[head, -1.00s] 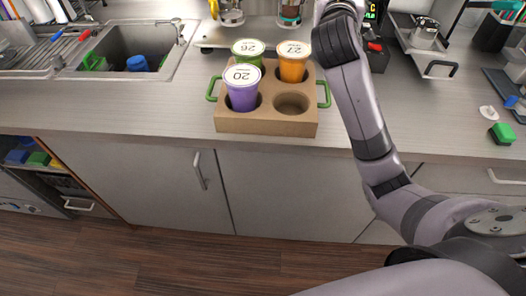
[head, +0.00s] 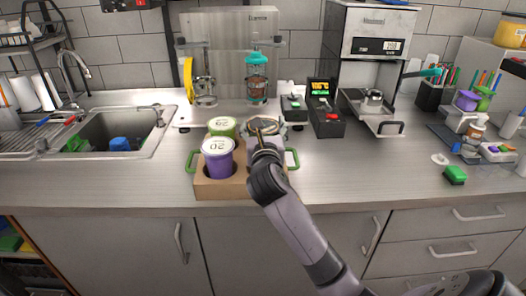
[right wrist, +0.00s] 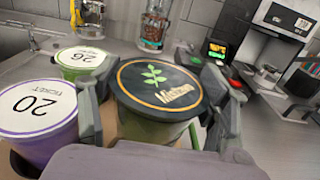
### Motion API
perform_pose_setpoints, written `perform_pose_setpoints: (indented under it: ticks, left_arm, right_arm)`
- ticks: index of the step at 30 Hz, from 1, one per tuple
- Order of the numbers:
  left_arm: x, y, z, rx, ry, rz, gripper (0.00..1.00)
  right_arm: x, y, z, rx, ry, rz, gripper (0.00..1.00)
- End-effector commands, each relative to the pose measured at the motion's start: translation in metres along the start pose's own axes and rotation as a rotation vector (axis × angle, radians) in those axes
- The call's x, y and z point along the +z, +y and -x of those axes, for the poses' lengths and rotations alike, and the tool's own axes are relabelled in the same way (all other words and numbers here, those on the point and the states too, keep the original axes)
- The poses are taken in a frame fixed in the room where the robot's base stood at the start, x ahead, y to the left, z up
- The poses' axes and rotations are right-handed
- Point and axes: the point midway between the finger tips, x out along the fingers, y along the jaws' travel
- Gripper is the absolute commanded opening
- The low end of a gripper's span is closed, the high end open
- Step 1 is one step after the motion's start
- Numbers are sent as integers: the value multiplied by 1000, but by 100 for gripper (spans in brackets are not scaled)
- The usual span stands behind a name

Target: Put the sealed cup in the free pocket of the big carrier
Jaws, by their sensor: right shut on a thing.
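My right gripper (head: 264,140) is shut on the sealed cup (head: 265,125), above the right side of the big carrier (head: 228,190). In the right wrist view the sealed cup (right wrist: 160,85) has a dark lid with a gold ring and a green leaf print, between the two fingers. A purple cup marked 20 (head: 218,160) sits in the carrier's front left pocket. A green cup marked 26 (head: 222,126) sits behind it. The cup, gripper and arm hide the carrier's right pockets, so I cannot tell how far above them the cup is. My left gripper is not in view.
Behind the carrier stands the sealing machine (head: 230,50) with a teal-topped container (head: 257,80). A black device with a green display (head: 325,105) and a coffee machine (head: 375,45) stand to the right. The sink (head: 115,130) is at left. Counter right of the carrier is fairly clear.

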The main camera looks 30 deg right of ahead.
Motion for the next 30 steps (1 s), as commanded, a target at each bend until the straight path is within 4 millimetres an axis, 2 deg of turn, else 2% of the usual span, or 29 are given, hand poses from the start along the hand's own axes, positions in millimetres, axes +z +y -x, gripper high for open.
perform_pose_setpoints:
  ticks: [1,5,8,15,28,29,30]
  left_arm:
    - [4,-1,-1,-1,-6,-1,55]
    - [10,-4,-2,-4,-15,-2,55]
    - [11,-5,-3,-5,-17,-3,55]
    - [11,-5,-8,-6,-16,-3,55]
    - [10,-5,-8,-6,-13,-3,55]
    - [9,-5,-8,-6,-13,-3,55]
    - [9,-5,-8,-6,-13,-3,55]
  right_arm:
    - [-9,0,0,-1,1,0,9]
    - [-20,0,0,-1,-4,-1,9]
    - [-28,0,0,-1,-3,-1,9]
    - [-62,0,0,-1,-1,0,9]
    - [-68,0,0,0,-4,1,9]
    - [-70,0,0,-1,-1,1,71]
    - [-69,0,0,-1,-1,1,73]
